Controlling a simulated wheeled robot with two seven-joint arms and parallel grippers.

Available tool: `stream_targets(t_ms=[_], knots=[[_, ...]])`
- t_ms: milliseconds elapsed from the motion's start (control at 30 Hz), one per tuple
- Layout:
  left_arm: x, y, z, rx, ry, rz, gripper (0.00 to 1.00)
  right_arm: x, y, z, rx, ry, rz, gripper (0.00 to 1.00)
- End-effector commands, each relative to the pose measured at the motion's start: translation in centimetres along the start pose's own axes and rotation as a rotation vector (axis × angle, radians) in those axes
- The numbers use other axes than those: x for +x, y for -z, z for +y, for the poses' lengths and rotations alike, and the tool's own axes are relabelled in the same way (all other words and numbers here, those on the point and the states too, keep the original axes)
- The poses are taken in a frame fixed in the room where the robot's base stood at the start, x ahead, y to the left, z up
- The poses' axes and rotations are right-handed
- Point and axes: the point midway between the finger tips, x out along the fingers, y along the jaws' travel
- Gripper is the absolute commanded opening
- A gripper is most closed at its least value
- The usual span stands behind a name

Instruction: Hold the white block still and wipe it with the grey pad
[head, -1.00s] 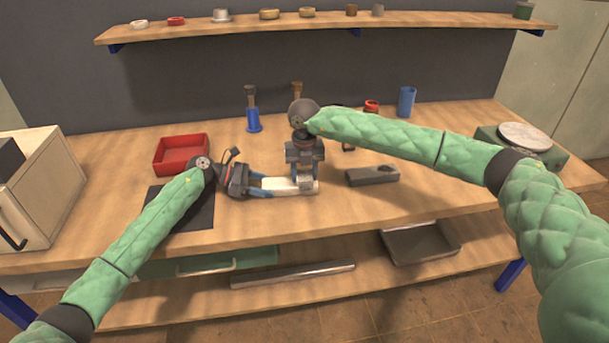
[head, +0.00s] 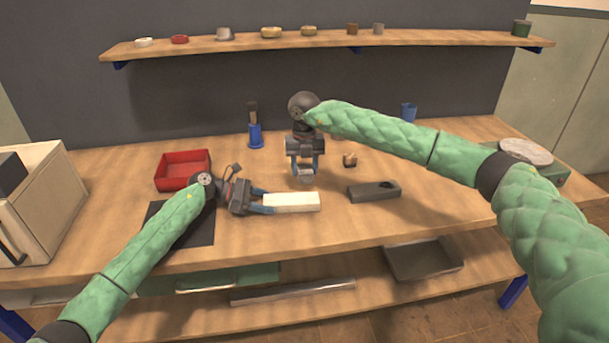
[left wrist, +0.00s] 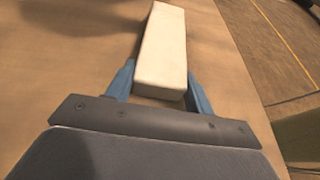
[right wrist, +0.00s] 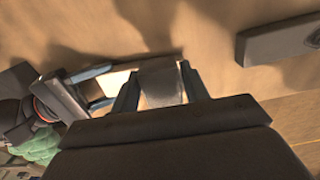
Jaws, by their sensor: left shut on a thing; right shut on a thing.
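The white block (head: 292,202) lies on the bench top, and its left end is between the fingers of my left gripper (head: 262,203). The left wrist view shows the block (left wrist: 163,50) gripped at its near end between two blue fingers. My right gripper (head: 306,172) points down just behind the block and is shut on the grey pad (head: 306,179). In the right wrist view the pad (right wrist: 161,85) sits between the fingers, with part of the block (right wrist: 112,80) beside it. In the head view the pad appears apart from the block.
A dark grey holder with a hole (head: 370,191) lies right of the block. A red tray (head: 181,170) stands behind my left gripper. A dark mat (head: 190,232) lies under my left arm. A blue stand (head: 255,136) and a blue cup (head: 408,112) are farther back. The bench front is clear.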

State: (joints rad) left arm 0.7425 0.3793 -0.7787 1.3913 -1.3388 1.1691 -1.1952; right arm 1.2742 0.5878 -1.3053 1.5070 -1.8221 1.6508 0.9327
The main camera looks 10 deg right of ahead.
Motion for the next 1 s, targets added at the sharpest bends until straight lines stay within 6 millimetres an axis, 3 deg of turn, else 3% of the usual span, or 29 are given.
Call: stream_targets(t_ms=[300, 833, 867, 1000], knots=[[0.0, 0.0, 0.0, 0.0, -0.001, 0.0, 0.2, -2.8, 0.0, 0.0, 0.0, -0.001, -0.001, 0.23], [0.0, 0.0, 0.0, 0.0, -0.001, 0.001, 0.2, -3.1, 0.0, 0.0, 0.0, -0.001, -0.001, 0.23], [0.0, 0.0, 0.0, 0.0, -0.001, 0.001, 0.55, -3.1, 0.0, 0.0, 0.0, -0.001, -0.001, 0.23], [0.0, 0.0, 0.0, 0.0, 0.0, 0.001, 0.78, -3.1, 0.0, 0.0, 0.0, -0.001, -0.001, 0.23]])
